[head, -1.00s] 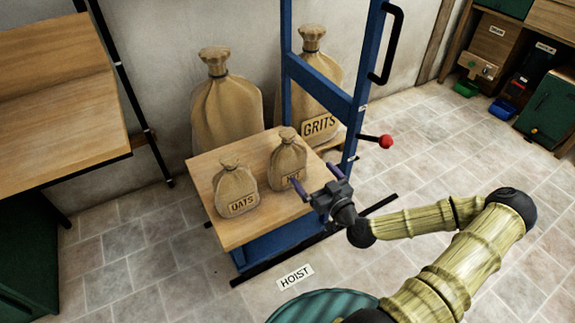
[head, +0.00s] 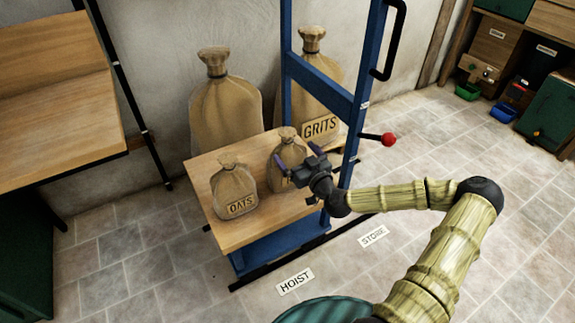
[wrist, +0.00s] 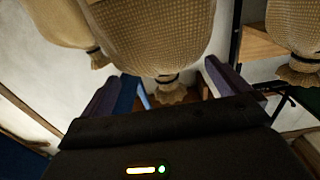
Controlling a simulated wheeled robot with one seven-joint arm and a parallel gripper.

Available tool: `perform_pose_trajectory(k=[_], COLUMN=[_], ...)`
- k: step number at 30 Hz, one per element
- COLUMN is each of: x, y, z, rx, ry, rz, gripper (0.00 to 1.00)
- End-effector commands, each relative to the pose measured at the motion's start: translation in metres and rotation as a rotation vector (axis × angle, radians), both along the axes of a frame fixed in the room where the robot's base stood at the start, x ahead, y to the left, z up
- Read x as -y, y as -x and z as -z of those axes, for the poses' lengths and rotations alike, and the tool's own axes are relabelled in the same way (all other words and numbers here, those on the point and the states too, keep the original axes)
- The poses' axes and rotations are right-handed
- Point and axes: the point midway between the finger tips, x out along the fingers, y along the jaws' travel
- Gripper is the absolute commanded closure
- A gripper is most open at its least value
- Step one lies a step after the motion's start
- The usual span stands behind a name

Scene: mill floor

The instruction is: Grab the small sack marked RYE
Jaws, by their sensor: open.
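Two small tan sacks stand upright on the wooden hoist platform (head: 240,225). The left one is the OATS sack (head: 236,184). The right one (head: 289,152) stands behind my gripper, which hides its label, so I cannot read RYE on it. My gripper (head: 296,163) is open at the front of this right sack, one finger to each side. In the wrist view a sack (wrist: 160,35) hangs upside down in the picture, its tied neck between my two open fingers. No grip on it shows.
A large GRITS sack (head: 321,105) and another large sack (head: 226,105) stand behind the platform by the wall. The blue hoist frame (head: 325,88) with a red-knobbed lever (head: 388,139) rises close behind my gripper. A wooden table (head: 55,120) is at left.

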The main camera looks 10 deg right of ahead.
Motion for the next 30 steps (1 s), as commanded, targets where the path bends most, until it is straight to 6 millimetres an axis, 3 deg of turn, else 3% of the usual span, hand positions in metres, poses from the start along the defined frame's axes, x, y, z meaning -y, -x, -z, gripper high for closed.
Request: perform_pose_trajectory(k=[12,28,30], x=[-0.02,-0.02,-0.02], y=[-0.045,-0.046,-0.046], z=[0.001,0.0,0.0], rx=[0.001,0.0,0.0], ry=[-0.001,0.0,0.0], rz=[0.0,0.0,0.0], gripper=[0.0,0.0,0.12])
